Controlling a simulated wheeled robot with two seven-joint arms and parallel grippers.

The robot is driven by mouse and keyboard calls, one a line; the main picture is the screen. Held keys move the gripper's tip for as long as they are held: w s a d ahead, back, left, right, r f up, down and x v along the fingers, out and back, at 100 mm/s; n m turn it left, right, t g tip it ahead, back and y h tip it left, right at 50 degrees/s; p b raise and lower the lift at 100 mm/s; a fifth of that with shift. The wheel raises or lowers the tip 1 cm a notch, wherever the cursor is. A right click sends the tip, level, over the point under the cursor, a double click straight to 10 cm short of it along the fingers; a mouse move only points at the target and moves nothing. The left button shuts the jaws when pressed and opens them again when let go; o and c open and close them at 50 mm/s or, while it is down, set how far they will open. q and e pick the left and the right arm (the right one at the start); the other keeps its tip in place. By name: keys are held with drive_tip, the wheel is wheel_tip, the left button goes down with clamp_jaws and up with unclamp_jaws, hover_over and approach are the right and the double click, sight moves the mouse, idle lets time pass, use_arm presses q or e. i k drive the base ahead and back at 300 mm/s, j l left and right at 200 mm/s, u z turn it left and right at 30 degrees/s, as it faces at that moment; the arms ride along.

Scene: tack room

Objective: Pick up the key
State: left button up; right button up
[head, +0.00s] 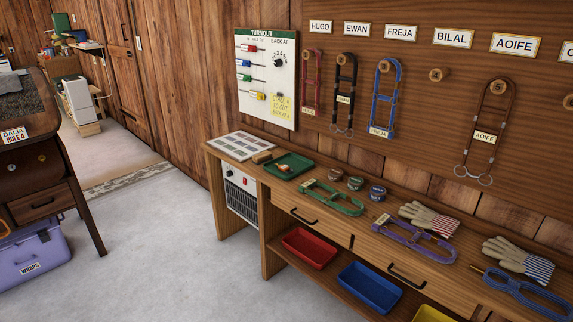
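I cannot make out a key for certain in the head view. A green tray (303,172) on the wooden bench holds a small orange-brown item (284,168), too small to identify. Neither of my grippers shows.
The long bench (235,158) runs along the wall with halters, gloves (430,220) and several small tins on top. Red (309,248) and blue (370,288) bins sit below. A turnout board (266,115) and hanging halters are above. A desk (40,180) stands left; the floor (160,250) between is clear.

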sight(284, 168)
drive_tip(key=i+j+z, duration=0.1)
drive_tip(key=i+j, duration=0.25)
drive_tip(key=i+j+z, duration=0.15)
drive_tip(key=i+j, duration=0.15)
drive_tip(key=i+j+z, duration=0.1)
drive_tip(key=i+j, duration=0.2)
drive_tip(key=j, duration=0.15)
drive_tip(key=i+j+z, duration=0.15)
drive_tip(key=i+j, duration=0.15)
drive_tip(key=j, duration=0.15)
drive_tip(key=i+j+z, duration=0.1)
drive_tip(key=i+j, duration=0.15)
drive_tip(key=j, duration=0.2)
drive_tip(key=i+j+z, duration=0.1)
drive_tip(key=i+j, duration=0.15)
drive_tip(key=j, duration=0.2)
drive_tip(key=i+j+z, duration=0.15)
drive_tip(key=j, duration=0.35)
drive_tip(key=i+j+z, duration=0.1)
drive_tip(key=i+j, duration=0.2)
drive_tip(key=j, duration=0.25)
